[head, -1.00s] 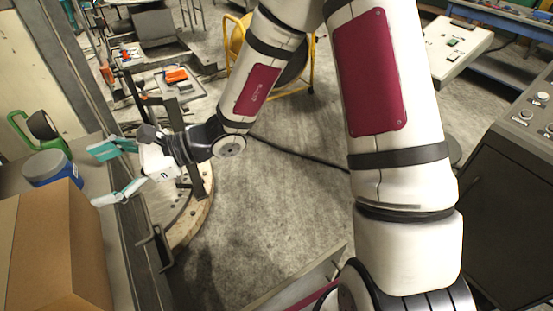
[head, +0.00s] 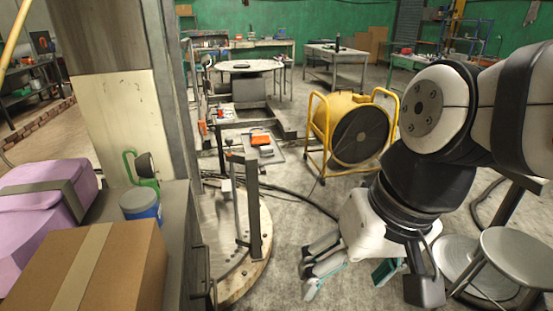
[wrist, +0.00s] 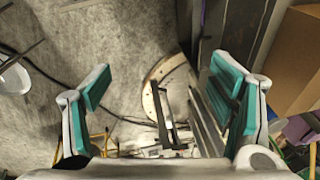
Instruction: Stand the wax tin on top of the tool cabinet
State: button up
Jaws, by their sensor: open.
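A short blue tin with a grey lid (head: 141,206), which looks like the wax tin, stands upright on the grey top of a cabinet (head: 178,207) at the left of the head view. Handles on the cabinet's side suggest it is the tool cabinet. My gripper (head: 346,276) is open and empty, out over the floor to the right of the cabinet and well apart from the tin. In the wrist view my gripper (wrist: 161,80) shows spread teal pads with nothing between them. The tin is not clearly visible there.
A cardboard box (head: 95,265), a pink case (head: 45,205) and a green-framed item (head: 143,168) crowd the tin on the cabinet. A post (head: 252,210) rises from a round base beside it. A yellow-framed fan (head: 355,130) and round stools (head: 515,255) stand on the floor.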

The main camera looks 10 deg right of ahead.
jog(key=shift+n+t+h, duration=0.4)
jog(key=shift+t+h, duration=0.4)
jog(key=shift+h, duration=0.1)
jog(key=d, duration=0.1)
jog(key=s+d+r, duration=0.1)
jog(key=d, duration=0.1)
jog(key=d+r, duration=0.1)
jog(key=d, duration=0.1)
jog(key=shift+s+d, duration=0.1)
jog(key=shift+s, duration=0.3)
notch_tip(320, 180, up, 2)
jog(key=shift+p, duration=0.8)
